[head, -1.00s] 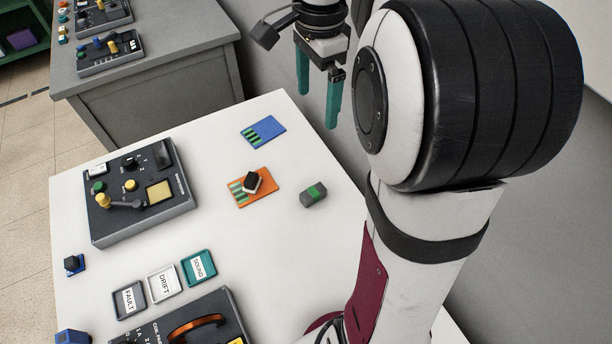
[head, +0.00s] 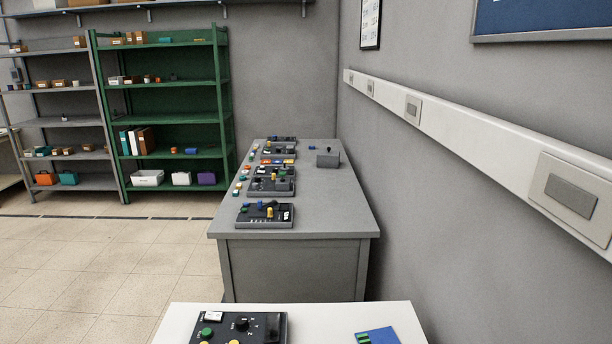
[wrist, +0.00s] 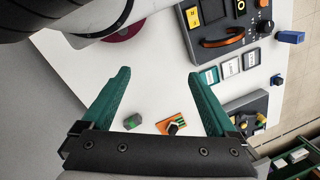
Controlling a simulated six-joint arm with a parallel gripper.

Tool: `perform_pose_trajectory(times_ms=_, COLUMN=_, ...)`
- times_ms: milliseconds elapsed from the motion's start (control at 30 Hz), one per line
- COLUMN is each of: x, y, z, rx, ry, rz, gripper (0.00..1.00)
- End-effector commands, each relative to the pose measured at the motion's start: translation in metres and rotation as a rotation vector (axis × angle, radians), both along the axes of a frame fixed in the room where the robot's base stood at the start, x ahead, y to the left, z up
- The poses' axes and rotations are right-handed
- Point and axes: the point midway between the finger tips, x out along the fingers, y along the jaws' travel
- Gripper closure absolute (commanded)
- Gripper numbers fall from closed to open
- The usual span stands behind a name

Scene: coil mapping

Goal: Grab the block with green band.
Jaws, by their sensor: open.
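The grey block with a green band (wrist: 133,121) lies on the white table (wrist: 165,50) in the wrist view. It appears beyond the gap between the finger bases, nearer the left finger. My gripper (wrist: 159,73) is open, with two teal fingers spread wide and nothing between the tips. It is above the table, apart from the block. The head view shows neither the block nor my gripper, only the table's far end.
An orange card (wrist: 171,124) with a dark piece on it lies beside the block. A panel with an orange handle (wrist: 227,41), small labelled trays (wrist: 230,68) and another panel (wrist: 247,108) stand to the right. A blue card (head: 378,337) shows in the head view.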

Motion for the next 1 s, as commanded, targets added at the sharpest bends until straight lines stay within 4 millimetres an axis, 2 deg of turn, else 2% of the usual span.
perform_pose_trajectory(times_ms=33, x=0.000, y=0.000, z=0.000, rx=0.000, ry=0.000, rz=-0.001, gripper=0.18)
perform_pose_trajectory(times_ms=100, x=0.000, y=0.000, z=0.000, rx=0.000, ry=0.000, rz=-0.002, gripper=0.28)
perform_pose_trajectory(times_ms=367, x=0.001, y=-0.001, z=0.000, rx=-0.005, ry=0.006, rz=0.005, gripper=0.28)
perform_pose_trajectory(times_ms=467, x=0.007, y=-0.010, z=-0.005, rx=-0.075, ry=0.080, rz=0.137, gripper=0.28)
perform_pose_trajectory(times_ms=567, x=0.030, y=-0.031, z=-0.019, rx=-0.235, ry=0.246, rz=0.469, gripper=0.28)
perform_pose_trajectory(times_ms=700, x=0.090, y=-0.049, z=-0.055, rx=-0.486, ry=0.521, rz=1.055, gripper=0.28)
perform_pose_trajectory(times_ms=833, x=0.146, y=-0.041, z=-0.102, rx=-0.685, ry=0.762, rz=1.542, gripper=0.28)
perform_pose_trajectory(times_ms=900, x=0.167, y=-0.032, z=-0.127, rx=-0.766, ry=0.866, rz=1.736, gripper=0.28)
perform_pose_trajectory(times_ms=1000, x=0.184, y=-0.020, z=-0.151, rx=-0.841, ry=0.965, rz=1.914, gripper=0.28)
